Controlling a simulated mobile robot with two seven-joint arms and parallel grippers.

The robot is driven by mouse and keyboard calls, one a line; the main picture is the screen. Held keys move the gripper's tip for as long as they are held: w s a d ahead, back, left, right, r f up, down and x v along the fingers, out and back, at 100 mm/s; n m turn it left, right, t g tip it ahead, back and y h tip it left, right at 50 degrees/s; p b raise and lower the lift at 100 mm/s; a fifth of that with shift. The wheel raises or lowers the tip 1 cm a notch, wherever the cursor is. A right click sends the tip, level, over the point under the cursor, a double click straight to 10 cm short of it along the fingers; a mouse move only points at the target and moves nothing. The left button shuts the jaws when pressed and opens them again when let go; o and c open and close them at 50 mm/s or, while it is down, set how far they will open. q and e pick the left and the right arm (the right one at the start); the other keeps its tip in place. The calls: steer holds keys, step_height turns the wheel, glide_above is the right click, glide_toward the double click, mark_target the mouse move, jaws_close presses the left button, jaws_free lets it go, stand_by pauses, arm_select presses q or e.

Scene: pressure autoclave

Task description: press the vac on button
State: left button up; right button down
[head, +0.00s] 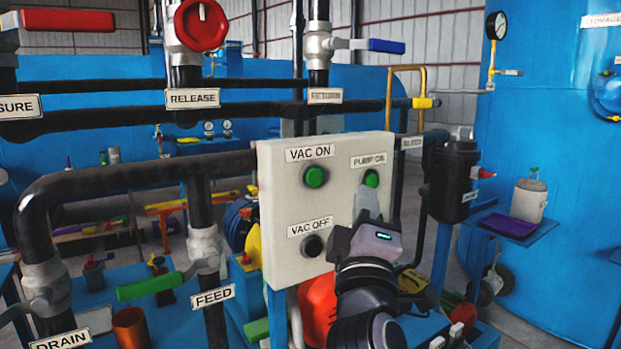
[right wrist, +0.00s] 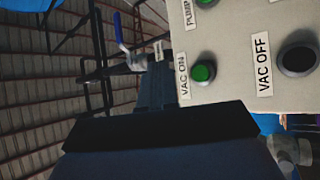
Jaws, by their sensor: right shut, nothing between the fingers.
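The green VAC ON button (head: 315,176) is on the upper left of the pale control panel (head: 280,230), under its VAC ON label (head: 310,153). It also shows in the right wrist view (right wrist: 203,73), turned sideways. My right gripper (head: 368,198) is shut and empty. In the head view it is to the right of and below the VAC ON button, with its tips just under the green PUMP ON button (head: 371,178). I cannot tell whether it touches the panel. The VAC ON button is unobstructed in both views. My left gripper is not in view.
The black VAC OFF button (head: 313,246) is below VAC ON. A thick black pipe (head: 120,172) runs left of the panel, with a green-handled valve (head: 150,286). A black cylinder (head: 453,180) stands to the right. A blue-handled valve (head: 386,46) is above the panel.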

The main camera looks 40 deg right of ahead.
mark_target(315, 177)
steer(key=shift+w, duration=0.1)
steer(key=w, duration=0.8)
steer(key=shift+w+d, duration=0.35)
steer(key=shift+d, duration=0.1)
stand_by(1.7)
steer(key=shift+w, duration=0.4)
